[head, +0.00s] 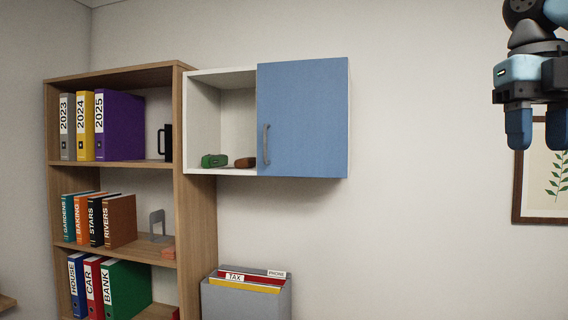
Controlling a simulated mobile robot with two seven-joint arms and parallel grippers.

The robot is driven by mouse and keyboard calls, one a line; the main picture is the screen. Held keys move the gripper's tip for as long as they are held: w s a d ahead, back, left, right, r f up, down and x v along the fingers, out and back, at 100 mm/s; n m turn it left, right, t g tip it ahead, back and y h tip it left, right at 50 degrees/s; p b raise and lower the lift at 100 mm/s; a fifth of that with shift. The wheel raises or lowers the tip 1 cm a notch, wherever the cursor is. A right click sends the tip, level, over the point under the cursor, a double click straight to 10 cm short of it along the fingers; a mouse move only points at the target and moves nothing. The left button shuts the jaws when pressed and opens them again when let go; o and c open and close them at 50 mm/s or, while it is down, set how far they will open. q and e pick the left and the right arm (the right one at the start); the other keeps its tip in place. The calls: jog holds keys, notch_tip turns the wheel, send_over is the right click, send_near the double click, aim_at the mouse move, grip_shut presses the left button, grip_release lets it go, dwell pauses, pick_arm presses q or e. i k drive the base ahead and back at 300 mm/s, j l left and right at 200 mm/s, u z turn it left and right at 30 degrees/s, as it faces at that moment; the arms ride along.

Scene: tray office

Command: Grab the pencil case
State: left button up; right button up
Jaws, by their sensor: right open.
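A small green case-like object (214,160) lies on the floor of the open left half of the wall cabinet (221,171). A small brown object (245,162) lies to its right, close to the blue door. Either could be the pencil case; I cannot tell which at this size. My right gripper (538,138) hangs at the upper right, fingers pointing down, open and empty, far to the right of the cabinet. My left gripper is not in view.
The cabinet's blue door (305,118) with a grey handle covers its right half. A wooden bookshelf (197,220) with binders and books stands left, partly below the cabinet. A grey file box (245,302) stands below. A framed plant picture (518,190) hangs behind my right gripper.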

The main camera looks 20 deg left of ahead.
aim_at(208, 161)
jog(key=z, duration=3.55)
jog(key=k+j+z, duration=0.15)
jog(key=k+z, duration=0.5)
jog(key=k+u, duration=0.25)
jog(key=k, duration=0.25)
jog(key=k+j+u, duration=0.25)
jog(key=k, duration=0.25)
jog(key=k+l+u, duration=0.1)
jog(key=k+u, duration=0.3)
jog(key=k+j+u, duration=0.1)
jog(key=k+u, duration=0.35)
jog(key=k, duration=0.15)
jog(key=k+u, duration=0.15)
jog(key=u, duration=0.3)
jog(key=k+u, duration=0.2)
jog(key=u, duration=0.2)
jog(key=k+j+u, duration=0.15)
jog(key=u, duration=0.3)
jog(key=j+u, duration=0.15)
jog(key=u, duration=0.25)
jog(key=i+j+u, duration=0.1)
jog(key=u, duration=0.25)
jog(key=i+u, duration=0.15)
jog(key=u, duration=0.25)
jog(key=i+j+u, duration=0.1)
jog(key=u, duration=0.25)
